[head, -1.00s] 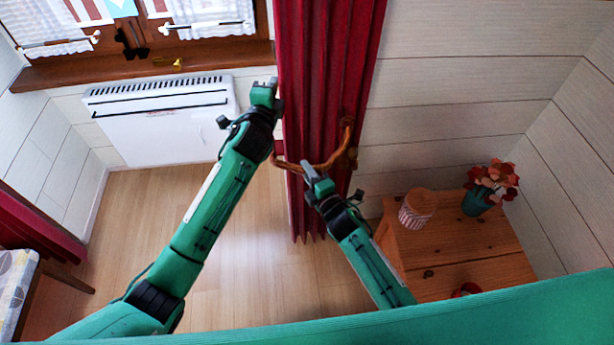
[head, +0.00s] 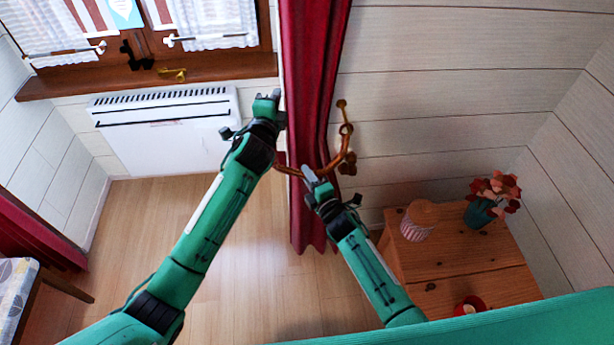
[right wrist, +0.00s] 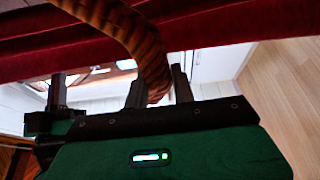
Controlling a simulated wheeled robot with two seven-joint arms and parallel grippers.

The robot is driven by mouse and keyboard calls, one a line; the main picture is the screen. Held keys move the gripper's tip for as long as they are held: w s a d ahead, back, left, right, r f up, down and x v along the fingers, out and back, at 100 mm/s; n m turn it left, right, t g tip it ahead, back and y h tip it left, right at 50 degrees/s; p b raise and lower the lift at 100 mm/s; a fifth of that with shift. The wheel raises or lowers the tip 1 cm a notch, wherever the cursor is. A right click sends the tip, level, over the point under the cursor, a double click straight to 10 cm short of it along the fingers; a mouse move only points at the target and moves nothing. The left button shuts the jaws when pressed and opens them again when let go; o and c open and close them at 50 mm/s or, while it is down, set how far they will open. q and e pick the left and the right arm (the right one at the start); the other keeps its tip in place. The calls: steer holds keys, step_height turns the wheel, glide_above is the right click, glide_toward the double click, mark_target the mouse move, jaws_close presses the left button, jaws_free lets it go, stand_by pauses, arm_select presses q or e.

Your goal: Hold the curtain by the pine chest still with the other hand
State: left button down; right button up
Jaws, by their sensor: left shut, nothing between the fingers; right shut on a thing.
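The red curtain (head: 312,60) hangs beside the window, left of the pine chest (head: 465,268). An orange-brown rope tieback (head: 322,168) crosses the front of the curtain. Its upper right end lies by a brass wall hook (head: 342,104); I cannot tell whether it is hooked on. My right gripper (head: 309,176) is shut on the tieback in front of the curtain. The right wrist view shows the rope (right wrist: 135,38) running down between the fingers (right wrist: 158,92). My left gripper (head: 271,98) is shut and empty at the curtain's left edge; I cannot tell whether it touches the cloth.
On the chest stand a striped tub (head: 417,226), a potted red plant (head: 487,200) and a red bowl (head: 469,305). A white heater (head: 165,130) is under the window sill (head: 150,82). A patterned seat (head: 15,295) is at the lower left. The middle floor is clear.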

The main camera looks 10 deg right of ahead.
stand_by(0.3)
steer(key=o, duration=1.1)
steer(key=v, duration=1.2)
steer(key=shift+a, duration=0.15)
